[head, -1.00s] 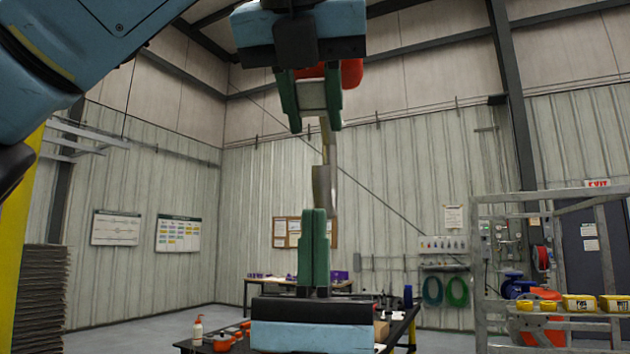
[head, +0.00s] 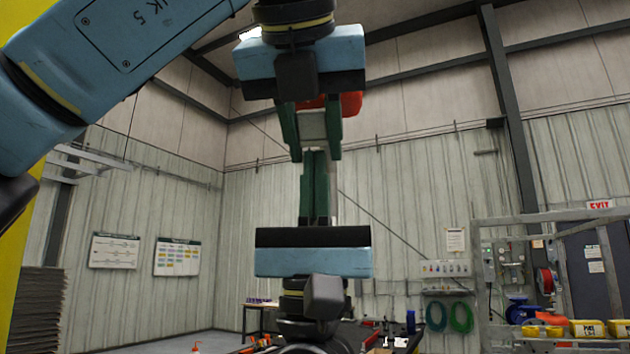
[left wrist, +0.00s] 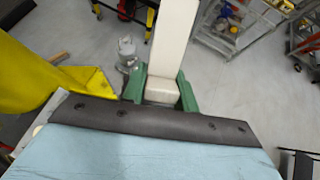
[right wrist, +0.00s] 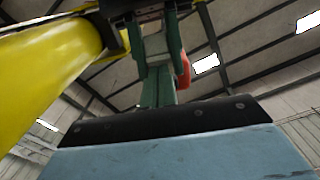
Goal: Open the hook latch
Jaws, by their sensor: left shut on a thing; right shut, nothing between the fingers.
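My left gripper (head: 312,152) hangs from above, its green fingers shut on a pale grey block (head: 311,125). In the left wrist view the block (left wrist: 161,91) sits between the fingers, and a long pale bar (left wrist: 172,45) extends beyond it. My right gripper (head: 315,155) points up from below, its fingers shut together with nothing between them. Its tips are just under the block in the head view; I cannot tell whether they touch. A red part (head: 350,103) shows behind the left gripper. I cannot make out the hook of the latch; the right fingers cover the area under the block.
A yellow post (right wrist: 50,55) stands close on the left in the right wrist view. A dark table (head: 400,338) with small items lies below. A metal rack (head: 560,215) with yellow bins (head: 588,329) stands at the right. Boards hang on the back wall.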

